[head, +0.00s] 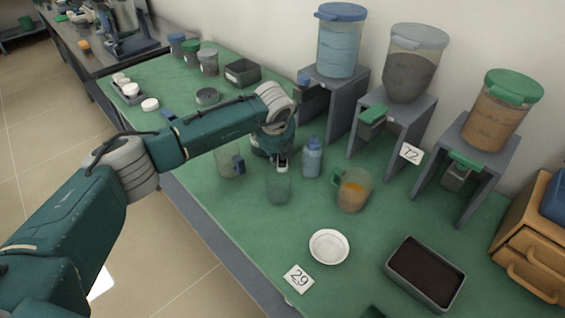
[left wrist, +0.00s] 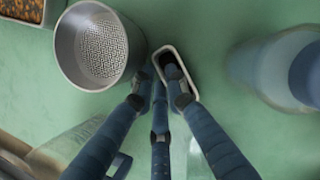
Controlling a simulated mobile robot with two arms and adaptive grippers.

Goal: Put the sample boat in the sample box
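The sample boat appears as a small, pale-rimmed, narrow trough with a dark inside in the left wrist view (left wrist: 184,76). It also shows as a small white piece below the gripper in the head view (head: 281,162). My left gripper (left wrist: 161,85) has its fingertips close together at the boat's near-left wall, one seemingly inside the rim; it looks shut on it. In the head view this gripper (head: 280,157) is between a clear jug and a blue bottle. A dark open box (head: 243,72) at the table's back may be the sample box; I cannot be sure.
A clear beaker (head: 278,189), blue bottle (head: 312,160) and amber jug (head: 353,190) stand close by. A metal cup with a perforated bottom (left wrist: 98,45) is beside the boat. A white dish (head: 329,247) and soil-filled tray (head: 425,272) are nearer. Dispenser stands (head: 395,125) line the wall.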

